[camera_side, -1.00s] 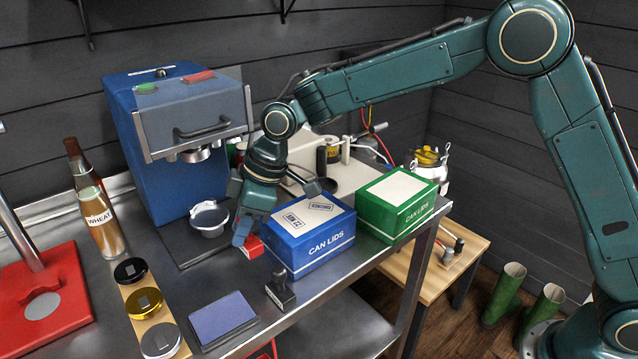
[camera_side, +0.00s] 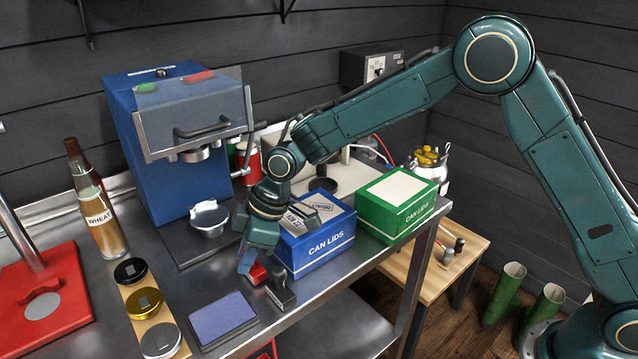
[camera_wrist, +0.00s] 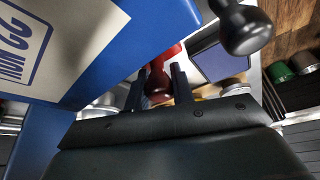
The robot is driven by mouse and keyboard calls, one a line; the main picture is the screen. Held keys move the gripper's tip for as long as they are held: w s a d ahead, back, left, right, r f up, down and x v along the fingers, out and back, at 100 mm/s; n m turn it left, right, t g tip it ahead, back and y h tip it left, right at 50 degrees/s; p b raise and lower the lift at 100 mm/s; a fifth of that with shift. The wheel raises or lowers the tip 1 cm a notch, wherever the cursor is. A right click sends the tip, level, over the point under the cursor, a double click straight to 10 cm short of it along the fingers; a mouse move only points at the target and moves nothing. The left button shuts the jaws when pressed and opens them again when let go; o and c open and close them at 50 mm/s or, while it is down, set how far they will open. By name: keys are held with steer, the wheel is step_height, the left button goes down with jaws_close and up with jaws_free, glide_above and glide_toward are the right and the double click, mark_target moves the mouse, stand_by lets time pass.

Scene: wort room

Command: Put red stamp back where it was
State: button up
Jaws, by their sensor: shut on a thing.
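My gripper (camera_side: 249,264) is shut on the red stamp (camera_side: 258,274), just above or at the metal table top beside the blue can lids box. In the wrist view the red stamp (camera_wrist: 158,86) shows its dark red handle between my two fingers (camera_wrist: 160,92). The black stamp (camera_side: 280,290) stands right next to the red one on its right; its dark round handle (camera_wrist: 243,28) is large in the wrist view. The blue-purple ink pad (camera_side: 223,319) lies to the front left. I cannot tell if the red stamp touches the table.
The blue can lids box (camera_side: 318,252) with printed marks on top stands close on my gripper's right. A green can lids box (camera_side: 397,205) is beyond it. Several lids lie on a wooden strip (camera_side: 147,307) at left. The table's front edge is near.

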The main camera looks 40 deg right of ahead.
steer(key=shift+f, duration=0.1)
steer(key=o, duration=0.8)
steer(key=v, duration=1.2)
steer(key=shift+s, duration=0.1)
stand_by(0.4)
